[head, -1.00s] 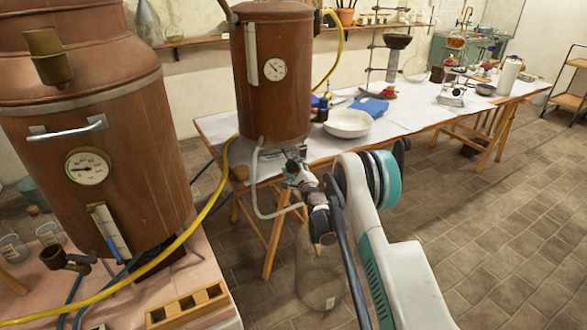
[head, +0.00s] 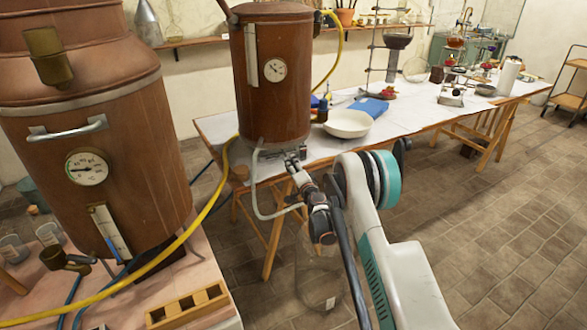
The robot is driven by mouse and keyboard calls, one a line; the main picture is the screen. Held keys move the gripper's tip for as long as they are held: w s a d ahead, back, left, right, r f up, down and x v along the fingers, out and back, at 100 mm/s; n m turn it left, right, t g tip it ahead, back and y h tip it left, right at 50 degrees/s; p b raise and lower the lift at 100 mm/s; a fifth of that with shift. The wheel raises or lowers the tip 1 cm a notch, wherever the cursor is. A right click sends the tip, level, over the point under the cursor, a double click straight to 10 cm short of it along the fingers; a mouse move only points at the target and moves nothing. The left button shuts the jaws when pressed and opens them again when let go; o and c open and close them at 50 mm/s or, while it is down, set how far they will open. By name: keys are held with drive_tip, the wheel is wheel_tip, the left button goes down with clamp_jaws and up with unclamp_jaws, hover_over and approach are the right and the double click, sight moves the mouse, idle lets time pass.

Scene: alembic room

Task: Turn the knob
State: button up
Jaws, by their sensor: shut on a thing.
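The smaller copper still (head: 272,95) stands at the left end of the long table, with a round dial on its front. My gripper (head: 291,160) is at the still's lower front edge, shut on the knob there. The gripper and wrist hide most of the knob, so its shape and angle cannot be made out. My arm reaches up to it from the lower right.
A larger copper still (head: 95,150) with a gauge stands close at left. A yellow hose (head: 190,228) runs between the stills. A white bowl (head: 348,123) and blue cloth (head: 371,107) lie on the table (head: 410,122).

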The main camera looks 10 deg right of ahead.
drive_tip(key=n, duration=0.5)
drive_tip(key=shift+a+n, duration=0.1)
drive_tip(key=shift+n, duration=0.2)
drive_tip(key=shift+s+n, duration=0.1)
drive_tip(key=shift+n, duration=2)
drive_tip(key=o, duration=1.1)
drive_tip(key=s, duration=0.4)
drive_tip(key=s+d, duration=0.1)
drive_tip(key=s, duration=0.6)
drive_tip(key=shift+s+d, duration=0.35)
drive_tip(key=shift+s, duration=0.05)
